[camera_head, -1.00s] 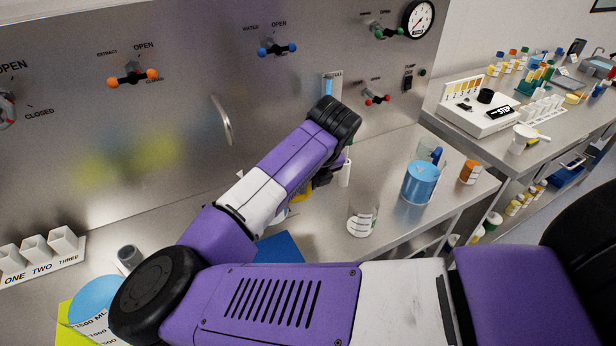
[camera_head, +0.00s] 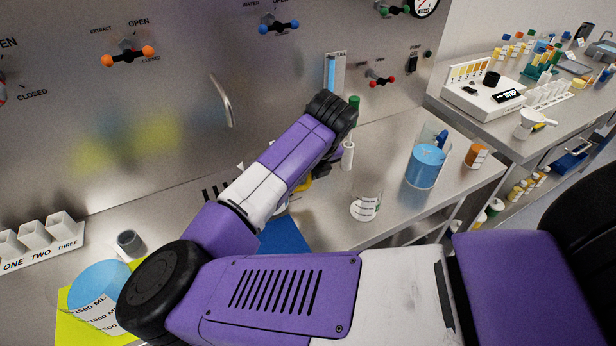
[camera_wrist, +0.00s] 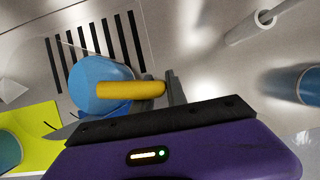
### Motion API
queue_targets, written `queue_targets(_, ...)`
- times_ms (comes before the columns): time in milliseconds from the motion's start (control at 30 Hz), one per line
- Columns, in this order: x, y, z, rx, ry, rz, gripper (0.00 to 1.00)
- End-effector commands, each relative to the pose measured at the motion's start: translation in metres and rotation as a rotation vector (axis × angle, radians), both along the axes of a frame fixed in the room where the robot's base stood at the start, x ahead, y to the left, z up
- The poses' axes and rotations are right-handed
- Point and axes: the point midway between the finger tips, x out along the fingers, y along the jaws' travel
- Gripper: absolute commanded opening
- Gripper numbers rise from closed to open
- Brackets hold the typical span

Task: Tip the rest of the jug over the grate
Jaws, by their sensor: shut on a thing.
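The jug (camera_wrist: 88,75) shows in the wrist view with blue contents and a yellow handle (camera_wrist: 125,90). My gripper (camera_wrist: 167,88) is shut on that handle. The jug is above or beside the near edge of the slotted grate (camera_wrist: 125,38); its height and tilt are hard to tell. In the head view my arm hides most of the jug, and only a bit of yellow (camera_head: 303,185) shows. A few dark slots of the grate (camera_head: 213,191) show left of my arm.
A large beaker of blue liquid (camera_head: 100,290) stands on a yellow mat (camera_head: 70,312) at front left. A curved spout (camera_head: 224,100) sticks out from the steel panel.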

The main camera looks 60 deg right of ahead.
Motion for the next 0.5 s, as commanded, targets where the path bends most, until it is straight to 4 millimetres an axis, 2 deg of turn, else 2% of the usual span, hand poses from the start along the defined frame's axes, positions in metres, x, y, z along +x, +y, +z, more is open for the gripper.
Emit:
queue_targets(300,0.006,0.005,0.025,-0.096,0.098,0.005,0.00)
queue_targets(500,0.013,0.012,0.034,-0.181,0.186,0.007,0.00)
